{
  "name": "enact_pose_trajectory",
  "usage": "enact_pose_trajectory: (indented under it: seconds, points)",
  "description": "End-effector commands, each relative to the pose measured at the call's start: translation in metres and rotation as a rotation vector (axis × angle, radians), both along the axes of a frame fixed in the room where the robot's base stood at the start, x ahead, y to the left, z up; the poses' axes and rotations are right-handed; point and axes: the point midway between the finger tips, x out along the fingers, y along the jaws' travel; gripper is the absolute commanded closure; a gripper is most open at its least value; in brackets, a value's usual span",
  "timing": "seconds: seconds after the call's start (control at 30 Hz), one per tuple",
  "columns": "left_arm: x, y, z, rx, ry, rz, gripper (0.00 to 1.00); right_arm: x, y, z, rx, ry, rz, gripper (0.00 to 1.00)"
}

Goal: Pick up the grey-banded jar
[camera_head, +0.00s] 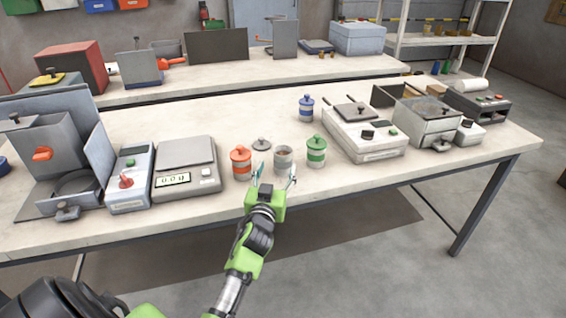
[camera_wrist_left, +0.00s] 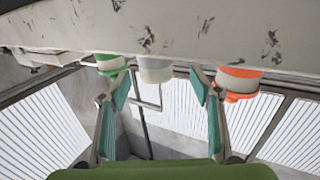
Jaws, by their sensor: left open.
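The grey-banded jar (camera_head: 284,160) stands upright and open-topped near the table's front edge, with brownish contents showing. A grey knobbed lid (camera_head: 262,145) is just behind it to the left. An orange-banded jar (camera_head: 241,163) is to its left and a green-banded jar (camera_head: 316,151) to its right. My left gripper (camera_head: 275,178) is open and empty in front of the grey-banded jar. In the left wrist view, which looks inverted, the grey-banded jar (camera_wrist_left: 156,70) shows beyond and between the open fingers (camera_wrist_left: 160,88), apart from them. My right gripper is not in view.
A scale (camera_head: 186,165) stands left of the jars on the worktable (camera_head: 400,178). A sealer-like machine (camera_head: 363,137) stands to the right, and a blue-banded jar (camera_head: 306,109) behind. The orange and green jars closely flank the grey one. The table's front edge is near the gripper.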

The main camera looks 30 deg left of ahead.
Motion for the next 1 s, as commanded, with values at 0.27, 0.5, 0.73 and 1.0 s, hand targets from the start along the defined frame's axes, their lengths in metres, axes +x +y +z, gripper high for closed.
enact_pose_trajectory:
  seconds: [0.27,0.5,0.73,1.0]
  points:
    - [0.023,0.005,-0.006,-0.001,0.001,0.001,0.42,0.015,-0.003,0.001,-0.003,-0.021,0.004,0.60]
    - [0.051,0.014,-0.010,0.001,0.000,0.000,0.42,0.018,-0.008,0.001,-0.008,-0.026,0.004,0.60]
    - [0.055,0.016,-0.011,0.001,0.001,0.000,0.42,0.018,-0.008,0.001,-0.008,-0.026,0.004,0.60]
    - [0.054,0.015,-0.011,0.001,0.001,0.000,0.91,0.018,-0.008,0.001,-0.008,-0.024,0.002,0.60]
